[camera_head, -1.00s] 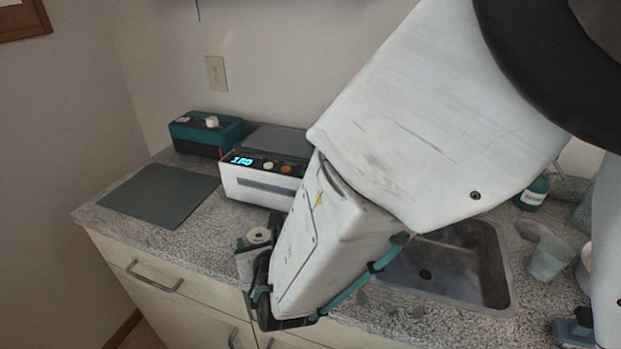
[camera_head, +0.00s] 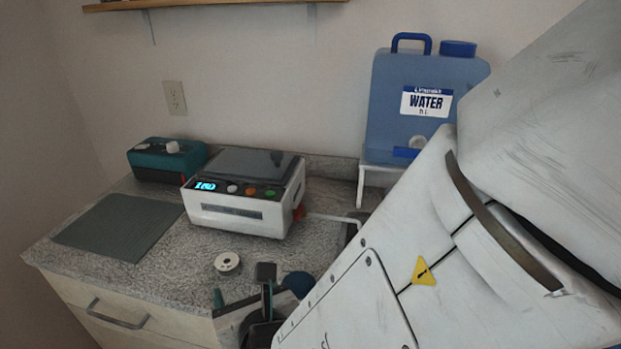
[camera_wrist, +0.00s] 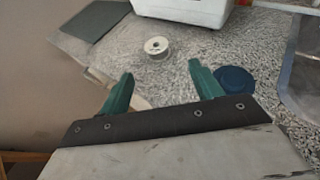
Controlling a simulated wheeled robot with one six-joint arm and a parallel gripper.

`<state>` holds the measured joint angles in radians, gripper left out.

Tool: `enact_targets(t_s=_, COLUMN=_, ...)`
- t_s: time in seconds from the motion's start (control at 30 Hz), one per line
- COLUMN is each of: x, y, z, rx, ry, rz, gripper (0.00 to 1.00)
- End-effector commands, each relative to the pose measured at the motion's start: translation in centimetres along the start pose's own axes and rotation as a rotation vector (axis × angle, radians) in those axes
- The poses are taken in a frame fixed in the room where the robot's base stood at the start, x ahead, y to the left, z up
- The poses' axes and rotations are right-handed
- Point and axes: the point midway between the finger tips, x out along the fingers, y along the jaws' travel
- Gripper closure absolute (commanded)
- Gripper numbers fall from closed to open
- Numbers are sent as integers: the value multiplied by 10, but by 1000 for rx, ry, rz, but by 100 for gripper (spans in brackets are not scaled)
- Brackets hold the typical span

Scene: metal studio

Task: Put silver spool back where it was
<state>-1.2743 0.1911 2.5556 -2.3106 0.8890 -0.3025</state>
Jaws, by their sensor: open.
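The silver spool (camera_head: 227,263) stands on the speckled counter, near its front edge, in front of the white device. In the wrist view the spool (camera_wrist: 156,47) sits beyond my fingertips, between their lines and apart from both. My gripper (camera_head: 243,294) is open and empty at the counter's front edge, a little nearer the camera than the spool. Its two green fingers show spread in the wrist view (camera_wrist: 160,77).
A white device (camera_head: 243,208) with a lit display stands behind the spool. A grey-green mat (camera_head: 118,227) and a teal box (camera_head: 166,160) lie to the left. A dark blue round object (camera_wrist: 235,84) sits right of my fingers. A blue water container (camera_head: 420,100) stands at the back right.

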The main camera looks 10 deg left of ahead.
Motion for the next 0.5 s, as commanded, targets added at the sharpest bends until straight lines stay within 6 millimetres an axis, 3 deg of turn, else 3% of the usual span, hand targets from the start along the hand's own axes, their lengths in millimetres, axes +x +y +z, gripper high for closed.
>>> enact_targets(t_s=0.07, x=0, y=-24, z=13, rx=69, ry=-16, rz=-68, gripper=36)
enact_targets(t_s=0.13, x=0, y=-64, z=31, rx=186, ry=-42, rz=-182, gripper=36)
enact_targets(t_s=0.27, x=-23, y=-178, z=66, rx=535, ry=-128, rz=-513, gripper=36)
enact_targets(t_s=0.3, x=-39, y=-216, z=72, rx=665, ry=-164, rz=-632, gripper=36)
enact_targets(t_s=0.4, x=-91, y=-297, z=71, rx=994, ry=-255, rz=-918, gripper=36)
enact_targets(t_s=0.5, x=-152, y=-351, z=56, rx=1327, ry=-354, rz=-1181, gripper=36)
